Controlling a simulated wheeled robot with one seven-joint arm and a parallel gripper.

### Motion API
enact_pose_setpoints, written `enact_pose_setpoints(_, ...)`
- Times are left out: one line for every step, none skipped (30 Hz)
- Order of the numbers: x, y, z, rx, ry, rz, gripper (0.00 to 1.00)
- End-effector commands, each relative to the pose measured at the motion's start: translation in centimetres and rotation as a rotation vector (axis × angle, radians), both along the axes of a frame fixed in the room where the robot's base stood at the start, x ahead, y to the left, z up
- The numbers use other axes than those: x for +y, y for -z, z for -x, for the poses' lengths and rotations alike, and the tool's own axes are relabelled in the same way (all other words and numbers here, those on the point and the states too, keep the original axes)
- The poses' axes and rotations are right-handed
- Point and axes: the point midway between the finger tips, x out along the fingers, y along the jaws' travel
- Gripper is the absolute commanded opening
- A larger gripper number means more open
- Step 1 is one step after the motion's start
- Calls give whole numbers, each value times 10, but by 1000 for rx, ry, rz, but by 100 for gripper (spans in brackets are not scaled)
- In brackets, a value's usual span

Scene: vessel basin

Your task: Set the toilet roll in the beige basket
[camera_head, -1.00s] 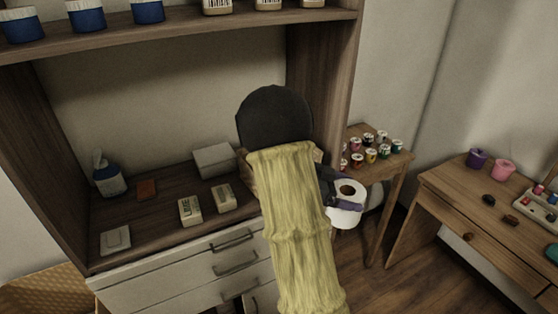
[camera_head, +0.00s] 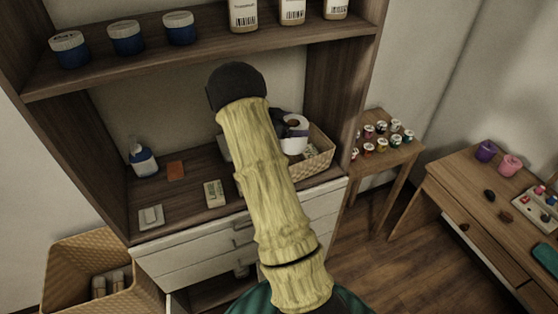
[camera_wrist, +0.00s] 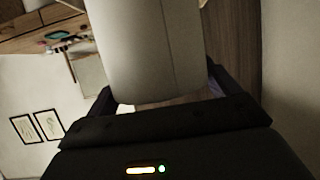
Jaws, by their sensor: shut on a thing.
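The white toilet roll (camera_head: 294,141) is in my gripper, at the right end of the cabinet counter in the head view. My gripper (camera_wrist: 160,95) is shut on the roll, which fills the space between its fingers in the wrist view (camera_wrist: 145,50). A beige woven basket (camera_head: 320,161) stands on the counter there. The roll is over or within the left part of this basket; I cannot tell whether it touches the bottom. My arm hides the basket's left side and most of my gripper.
A larger tan woven basket (camera_head: 65,262) with pale items stands on the floor at left. The shelf (camera_head: 215,65) with jars hangs above. A side table (camera_head: 385,160) stands right.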

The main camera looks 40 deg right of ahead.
Motion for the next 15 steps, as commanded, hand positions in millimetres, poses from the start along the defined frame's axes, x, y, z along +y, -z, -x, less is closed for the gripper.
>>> enact_pose_setpoints(-6, 3, -2, 0, -2, 1, 64)
enact_pose_setpoints(-8, 5, -3, 1, -4, 1, 64)
enact_pose_setpoints(-9, 7, -4, 0, -6, 1, 64)
enact_pose_setpoints(-9, 7, -4, -1, -7, 1, 64)
enact_pose_setpoints(-9, 8, -5, -1, -8, 1, 64)
enact_pose_setpoints(-9, 8, -5, -1, -8, 0, 64)
enact_pose_setpoints(-9, 8, -5, -1, -9, 1, 64)
enact_pose_setpoints(-8, 8, -5, -1, -9, 1, 64)
enact_pose_setpoints(-8, 8, -5, -2, -10, 1, 64)
enact_pose_setpoints(-7, 8, -5, -2, -10, 0, 64)
enact_pose_setpoints(-7, 8, -6, -1, -10, 1, 64)
enact_pose_setpoints(-7, 8, -6, -1, -11, 1, 64)
enact_pose_setpoints(-7, 9, -6, 0, -12, 1, 64)
enact_pose_setpoints(-7, 11, -6, 0, -12, 0, 64)
enact_pose_setpoints(-6, 14, -6, 0, -12, 0, 64)
